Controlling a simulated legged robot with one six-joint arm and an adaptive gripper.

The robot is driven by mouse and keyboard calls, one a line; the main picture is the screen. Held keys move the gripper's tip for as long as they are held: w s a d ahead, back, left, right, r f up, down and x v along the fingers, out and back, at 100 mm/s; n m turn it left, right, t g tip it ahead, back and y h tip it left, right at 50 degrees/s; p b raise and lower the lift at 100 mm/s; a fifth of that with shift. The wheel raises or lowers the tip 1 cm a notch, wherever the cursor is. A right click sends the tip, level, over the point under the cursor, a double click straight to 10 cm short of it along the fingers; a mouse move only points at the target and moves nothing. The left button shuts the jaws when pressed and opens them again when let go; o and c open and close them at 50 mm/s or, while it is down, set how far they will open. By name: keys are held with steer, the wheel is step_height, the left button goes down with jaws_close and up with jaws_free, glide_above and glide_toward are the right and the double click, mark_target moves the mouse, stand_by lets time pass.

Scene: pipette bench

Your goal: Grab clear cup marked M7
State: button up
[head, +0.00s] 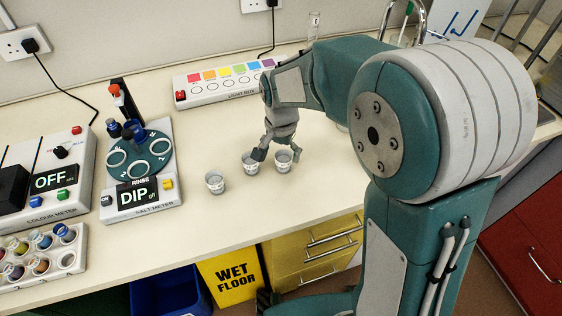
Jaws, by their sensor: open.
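Three small clear cups stand in a row on the bench: a left cup (215,182), a middle cup (250,163) and a right cup (284,160). Each has a marking band, but the writing is too small to read, so I cannot tell which is M7. My gripper (271,155) is open and points down at the middle and right cups. One finger overlaps the middle cup's rim and the other overlaps the right cup. I cannot tell whether they touch. My arm may hide other things behind it.
The salt meter (139,200), colour meter (45,182) and a rack of small vials (40,262) stand at the left. A light box (222,84) lies along the wall behind. The bench front edge runs just below the cups. Bare bench lies between the salt meter and the cups.

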mark_target(286, 159)
steer(key=f, duration=0.1)
steer(key=d+f, duration=0.1)
steer(key=f, duration=0.1)
steer(key=shift+w+d, duration=0.1)
steer(key=shift+d, duration=0.05)
steer(key=shift+f, duration=0.4)
steer(key=shift+a, duration=0.55)
steer(key=c, duration=1)
steer(key=shift+d, duration=0.2)
steer(key=shift+c, duration=1)
steer(key=shift+d, duration=0.15)
